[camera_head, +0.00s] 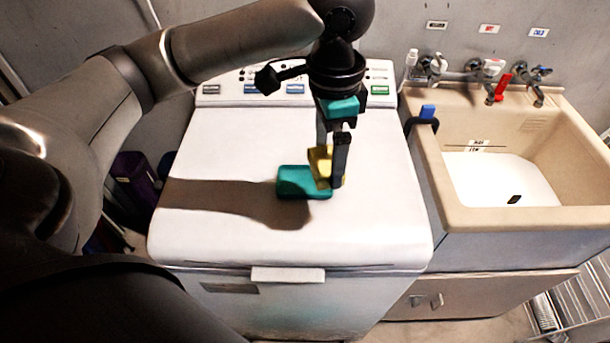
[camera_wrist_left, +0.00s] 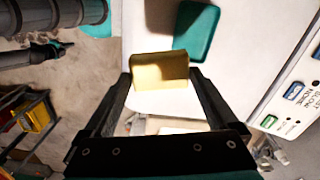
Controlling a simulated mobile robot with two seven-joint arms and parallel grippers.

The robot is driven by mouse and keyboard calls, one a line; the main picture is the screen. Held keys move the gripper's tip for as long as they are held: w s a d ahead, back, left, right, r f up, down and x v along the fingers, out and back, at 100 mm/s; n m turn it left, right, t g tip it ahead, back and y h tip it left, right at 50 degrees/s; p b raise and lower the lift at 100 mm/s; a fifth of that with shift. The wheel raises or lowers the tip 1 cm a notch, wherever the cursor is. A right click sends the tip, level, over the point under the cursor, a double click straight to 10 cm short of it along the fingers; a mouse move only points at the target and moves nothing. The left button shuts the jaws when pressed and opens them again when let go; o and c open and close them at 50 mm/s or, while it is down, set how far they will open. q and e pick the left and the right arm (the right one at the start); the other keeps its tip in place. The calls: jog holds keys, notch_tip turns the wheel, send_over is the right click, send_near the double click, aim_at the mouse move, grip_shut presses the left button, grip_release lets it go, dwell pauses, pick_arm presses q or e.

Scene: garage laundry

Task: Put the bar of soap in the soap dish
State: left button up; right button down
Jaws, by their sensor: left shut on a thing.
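The yellow bar of soap (camera_head: 319,160) is held between the fingers of my left gripper (camera_head: 332,172). In the left wrist view my left gripper (camera_wrist_left: 160,76) has one finger on each end of the soap (camera_wrist_left: 160,69). The teal soap dish (camera_head: 298,186) lies on the white washer lid. The soap overlaps the dish's right side in the head view; in the wrist view the dish (camera_wrist_left: 196,32) shows beyond the soap's upper right corner. Whether they touch is unclear. A small dark part with teal (camera_wrist_left: 48,49) may be my right gripper; its fingers are not clear.
The washer lid (camera_head: 375,225) is otherwise clear, with its control panel at the back. A rack (camera_wrist_left: 35,115) shows at lower left.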

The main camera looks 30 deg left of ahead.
aim_at(305, 185)
pick_arm(q)
jog(key=r+m, duration=0.1)
jog(key=m, duration=0.1)
jog(key=a+r+m+p, duration=0.1)
jog(key=m, duration=0.1)
jog(key=w+m+p, duration=0.1)
jog(key=m, duration=0.1)
jog(key=shift+w+a+r, duration=0.1)
jog(key=shift+a+r, duration=0.3)
jog(key=m, duration=0.1)
jog(key=a+r+m+p, duration=0.1)
jog(key=m, duration=0.1)
jog(key=r+m+p, duration=0.1)
jog(key=shift+w+a+m, duration=0.2)
jog(key=shift+w+m, duration=0.2)
jog(key=w+a+r+m+p, duration=0.1)
jog(key=a+r+m+p, duration=0.25)
jog(key=m, duration=0.65)
notch_tip(305, 185, down, 20)
jog(key=shift+w+d+r+b, duration=0.15)
jog(key=shift+r+b, duration=0.1)
jog(key=shift+b, duration=0.4)
jog(key=shift+f, duration=0.15)
jog(key=o, duration=1.2)
jog(key=shift+o, duration=0.2)
